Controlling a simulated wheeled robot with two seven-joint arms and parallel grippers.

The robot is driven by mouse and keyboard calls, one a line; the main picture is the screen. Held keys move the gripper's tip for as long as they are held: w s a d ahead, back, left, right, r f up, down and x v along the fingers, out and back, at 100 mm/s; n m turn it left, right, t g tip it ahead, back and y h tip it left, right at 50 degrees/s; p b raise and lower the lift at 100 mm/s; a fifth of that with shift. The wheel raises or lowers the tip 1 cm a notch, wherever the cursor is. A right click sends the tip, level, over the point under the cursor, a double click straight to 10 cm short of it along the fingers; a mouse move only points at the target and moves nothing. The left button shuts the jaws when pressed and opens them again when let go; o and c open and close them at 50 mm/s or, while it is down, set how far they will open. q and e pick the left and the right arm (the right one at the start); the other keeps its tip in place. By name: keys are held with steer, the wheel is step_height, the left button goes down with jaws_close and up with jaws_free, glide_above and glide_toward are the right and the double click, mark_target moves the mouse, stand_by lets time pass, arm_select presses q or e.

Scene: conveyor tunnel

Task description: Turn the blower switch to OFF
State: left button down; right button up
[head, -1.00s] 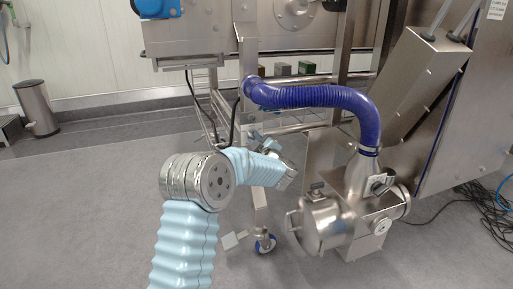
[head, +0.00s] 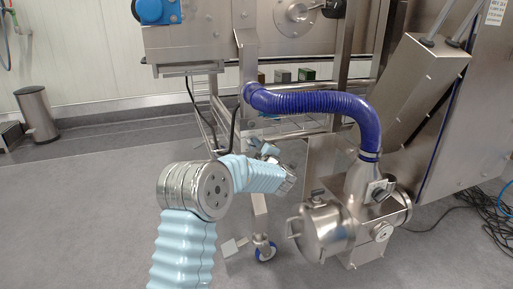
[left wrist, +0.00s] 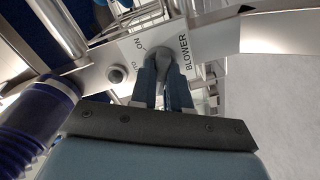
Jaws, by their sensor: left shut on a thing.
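The blower switch (left wrist: 158,50) is a grey knob on a pale panel marked BLOWER (left wrist: 184,52), seen in the left wrist view. The word ON shows beyond the knob, and a partly covered label shows to its left. I cannot read an OFF mark. My left gripper (left wrist: 165,72) is shut on the knob, with a dark finger on each side of it. The fingers partly cover the knob, so its exact pointing is hard to tell. In the head view my left gripper (head: 268,150) is by the frame post, and the switch cannot be made out there. My right gripper is out of view.
A blue hose (head: 318,101) arches just above and right of my left gripper, down to a steel blower unit (head: 328,230). A round button (left wrist: 116,74) sits left of the knob. A steel bin (head: 37,115) stands far left. The floor at left is open.

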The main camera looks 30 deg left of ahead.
arm_select(q)
steer(key=c, duration=1.1)
jaws_free()
steer(key=p+v, duration=0.1)
steer(key=v, duration=1.2)
steer(key=shift+s+d, duration=0.25)
steer(key=shift+d, duration=0.1)
